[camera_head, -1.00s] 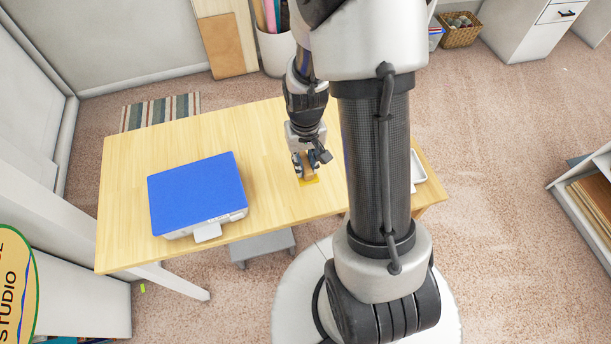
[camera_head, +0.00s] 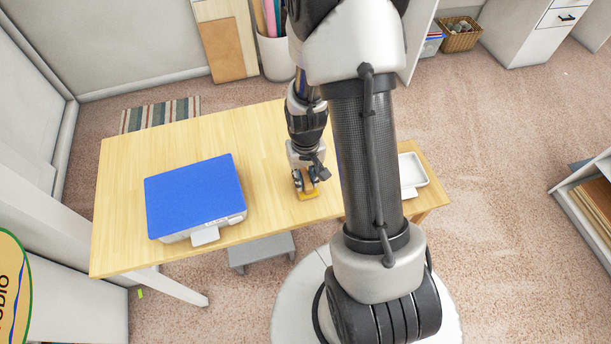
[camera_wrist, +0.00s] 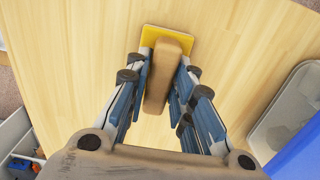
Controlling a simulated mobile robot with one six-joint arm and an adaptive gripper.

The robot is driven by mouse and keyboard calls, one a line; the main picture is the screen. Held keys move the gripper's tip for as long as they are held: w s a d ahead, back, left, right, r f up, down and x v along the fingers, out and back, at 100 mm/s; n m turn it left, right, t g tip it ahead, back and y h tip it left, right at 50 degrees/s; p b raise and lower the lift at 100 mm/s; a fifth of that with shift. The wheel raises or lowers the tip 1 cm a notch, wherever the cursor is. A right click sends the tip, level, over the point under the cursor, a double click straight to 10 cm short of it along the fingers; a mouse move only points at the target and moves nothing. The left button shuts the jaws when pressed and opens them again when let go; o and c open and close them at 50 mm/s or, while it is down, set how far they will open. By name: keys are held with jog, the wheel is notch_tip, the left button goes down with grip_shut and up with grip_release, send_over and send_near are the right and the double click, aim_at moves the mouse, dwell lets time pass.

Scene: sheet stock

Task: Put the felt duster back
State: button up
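The felt duster, a tan wooden block on a yellow felt base, shows at the right half of the table in the head view (camera_head: 308,195) and at the top centre of the wrist view (camera_wrist: 166,66). My gripper (camera_head: 311,180) is above it in the head view. In the wrist view the fingers of my gripper (camera_wrist: 160,82) lie along both sides of the block and appear closed on it. The yellow base shows beyond the fingertips. I cannot tell whether the felt touches the table.
The wooden table (camera_head: 255,150) holds a printer (camera_head: 195,195) with a blue lid at the left and a white tray (camera_head: 411,172) at the right, partly behind my arm. Bare tabletop lies between printer and gripper. A grey stool (camera_head: 262,250) stands below the front edge.

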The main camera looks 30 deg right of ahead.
jog(key=o, duration=0.4)
jog(key=shift+c, duration=0.2)
notch_tip(320, 180, up, 12)
jog(key=r+p, duration=0.1)
jog(key=p, duration=0.3)
notch_tip(320, 180, up, 13)
jog(key=n+t, duration=0.1)
jog(key=t, duration=0.1)
send_over(305, 177)
jog(key=s+a, duration=0.4)
jog(key=a, duration=0.2)
jog(key=s+a+r+n+t, duration=0.2)
jog(key=s+a+r, duration=0.2)
jog(key=s+r, duration=0.4)
jog(key=shift+s+a+t, duration=0.25)
jog(key=shift+s+t, duration=0.05)
jog(key=shift+s, duration=0.4)
